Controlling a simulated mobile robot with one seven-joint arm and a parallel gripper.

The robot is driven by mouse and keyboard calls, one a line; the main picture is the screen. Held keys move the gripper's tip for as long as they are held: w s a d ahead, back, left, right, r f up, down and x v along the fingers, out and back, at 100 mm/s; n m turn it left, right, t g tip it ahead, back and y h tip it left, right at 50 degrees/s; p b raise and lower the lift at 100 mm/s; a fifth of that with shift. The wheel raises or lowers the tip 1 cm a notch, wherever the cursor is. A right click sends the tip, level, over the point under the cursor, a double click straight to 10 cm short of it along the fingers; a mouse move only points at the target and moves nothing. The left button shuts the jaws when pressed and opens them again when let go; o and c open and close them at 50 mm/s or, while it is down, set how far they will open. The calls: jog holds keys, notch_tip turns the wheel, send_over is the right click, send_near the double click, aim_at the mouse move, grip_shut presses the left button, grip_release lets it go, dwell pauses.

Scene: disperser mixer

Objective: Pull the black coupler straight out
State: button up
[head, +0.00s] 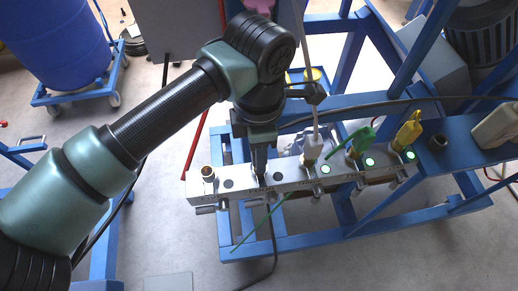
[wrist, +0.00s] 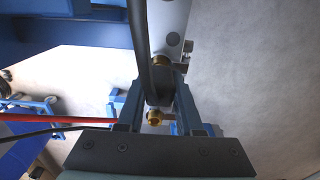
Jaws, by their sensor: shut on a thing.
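My gripper (head: 261,168) points down at the metal manifold block (head: 289,186), over its second position from the left. In the wrist view my gripper (wrist: 159,98) has its two fingers closed around the black coupler (wrist: 158,92), with a black hose running up from it. Brass fittings show just above and below the coupler in that view. In the head view the fingers hide most of the coupler, so I cannot tell whether it is still seated in its port.
A bare brass port (head: 208,173) is at the block's left end. A blue frame (head: 300,239) surrounds the block; a beige container (head: 497,125) is at right.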

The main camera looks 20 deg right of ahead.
grip_shut()
jog(key=shift+r+p, duration=1.2)
jog(key=shift+r, duration=1.85)
jog(key=shift+r, duration=0.1)
jog(key=shift+r+p, duration=0.8)
jog(key=shift+r, duration=1.1)
